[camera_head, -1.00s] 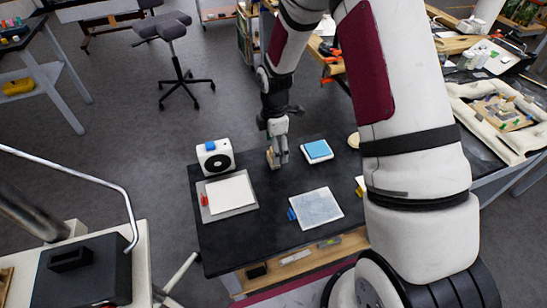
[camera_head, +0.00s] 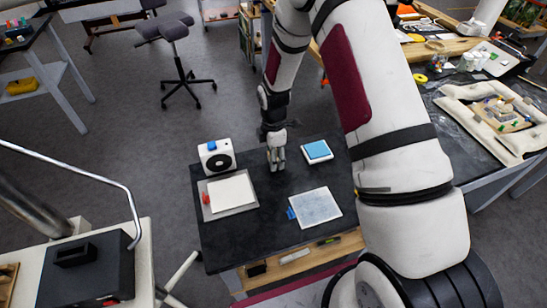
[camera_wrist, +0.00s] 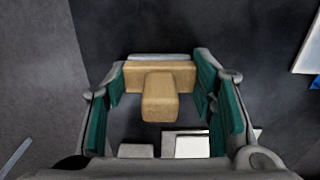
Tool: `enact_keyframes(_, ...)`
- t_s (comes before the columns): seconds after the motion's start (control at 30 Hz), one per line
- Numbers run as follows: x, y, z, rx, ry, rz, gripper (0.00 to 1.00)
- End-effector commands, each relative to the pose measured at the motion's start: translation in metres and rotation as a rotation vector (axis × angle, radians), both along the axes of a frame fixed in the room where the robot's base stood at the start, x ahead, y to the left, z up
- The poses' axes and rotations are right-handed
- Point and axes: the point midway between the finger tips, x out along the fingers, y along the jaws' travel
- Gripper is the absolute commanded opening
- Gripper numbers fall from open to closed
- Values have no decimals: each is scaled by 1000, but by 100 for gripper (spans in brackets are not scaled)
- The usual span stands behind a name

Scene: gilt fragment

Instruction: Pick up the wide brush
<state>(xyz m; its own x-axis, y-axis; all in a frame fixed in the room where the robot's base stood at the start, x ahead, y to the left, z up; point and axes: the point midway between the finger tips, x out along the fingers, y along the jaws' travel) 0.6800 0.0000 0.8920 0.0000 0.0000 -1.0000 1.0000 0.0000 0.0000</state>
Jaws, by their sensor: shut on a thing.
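The wide brush (camera_wrist: 160,97) shows in the wrist view as a tan wooden T shape, with a pale strip along its far edge. It lies between the green pads of my gripper (camera_wrist: 162,82), which is shut on it across the wide part. In the head view my gripper (camera_head: 276,162) points down at the far part of the dark table (camera_head: 262,236) and hides most of the brush. I cannot tell whether the brush touches the tabletop.
A white device with a black disc (camera_head: 217,158) and a tray with a white sheet (camera_head: 231,193) are left of my gripper. A blue pad (camera_head: 317,151) lies to the right. A pale blue-grey sheet (camera_head: 316,206) lies nearer the front.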

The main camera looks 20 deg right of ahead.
Motion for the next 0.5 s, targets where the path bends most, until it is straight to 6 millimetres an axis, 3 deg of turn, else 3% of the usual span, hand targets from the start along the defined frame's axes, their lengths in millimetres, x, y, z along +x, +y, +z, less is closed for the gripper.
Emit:
enact_keyframes(0.27,0,0,2,0,-1,0,18)
enact_keyframes(0.5,2,0,18,0,-3,-2,18)
